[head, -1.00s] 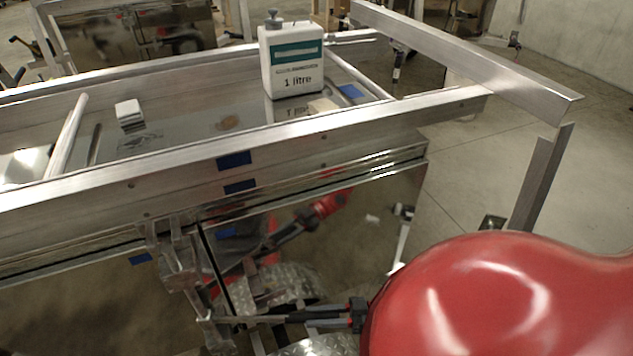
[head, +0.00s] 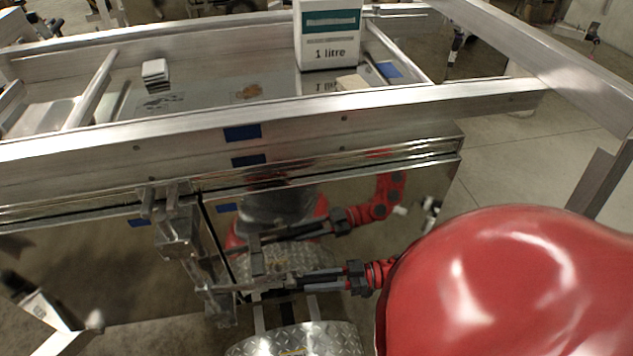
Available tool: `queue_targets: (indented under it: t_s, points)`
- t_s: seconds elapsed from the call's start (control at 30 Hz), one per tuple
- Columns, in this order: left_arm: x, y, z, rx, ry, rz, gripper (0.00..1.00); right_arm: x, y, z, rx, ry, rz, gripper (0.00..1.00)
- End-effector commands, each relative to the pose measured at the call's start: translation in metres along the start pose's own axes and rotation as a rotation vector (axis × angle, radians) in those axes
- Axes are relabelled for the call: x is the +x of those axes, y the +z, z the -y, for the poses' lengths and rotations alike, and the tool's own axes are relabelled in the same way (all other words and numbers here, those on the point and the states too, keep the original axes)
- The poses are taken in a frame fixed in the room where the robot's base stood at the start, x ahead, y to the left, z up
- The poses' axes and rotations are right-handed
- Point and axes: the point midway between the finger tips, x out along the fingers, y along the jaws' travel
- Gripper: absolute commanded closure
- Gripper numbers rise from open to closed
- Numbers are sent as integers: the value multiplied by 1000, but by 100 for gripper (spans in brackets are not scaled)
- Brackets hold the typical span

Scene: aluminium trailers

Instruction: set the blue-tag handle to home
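The metal latch handle (head: 180,238) is on the shiny side panel of the trailer, left of the vertical door seam. It slants down from the rail to a lower end (head: 220,308). Blue tags sit around it: one (head: 139,222) to its left, one (head: 227,207) to its right. My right gripper (head: 235,287) comes in from the right, with its grey fingers pointing left at the lower part of the handle. The fingertips overlap the handle, and I cannot tell whether they touch or grip it. My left gripper is not in view.
The aluminium rail (head: 330,122) crosses above the panel, with more blue tags (head: 243,132). A white 1 litre container (head: 328,35) and a small white block (head: 155,72) stand on the trailer top. The panel mirrors my red arm. A white angular part (head: 42,308) shows at lower left.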

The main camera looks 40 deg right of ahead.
Motion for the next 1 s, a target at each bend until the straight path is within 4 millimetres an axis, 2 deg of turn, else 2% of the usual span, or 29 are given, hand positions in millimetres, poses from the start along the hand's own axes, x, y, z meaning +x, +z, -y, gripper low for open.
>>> queue_targets:
  t_s: [0.03, 0.17, 0.67, 0.77, 1.0]
  points:
    - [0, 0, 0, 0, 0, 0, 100, 0, 2, 0, 0, 2, 6, 62]
    - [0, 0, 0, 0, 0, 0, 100, 0, 2, 0, -1, 1, 5, 39]
    - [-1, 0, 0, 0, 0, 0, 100, -5, 1, -1, -1, 2, 3, 38]
    - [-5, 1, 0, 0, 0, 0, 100, -19, 2, -2, -2, 4, 4, 38]
    - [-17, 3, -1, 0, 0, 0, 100, -68, 4, -2, -2, 5, 6, 38]
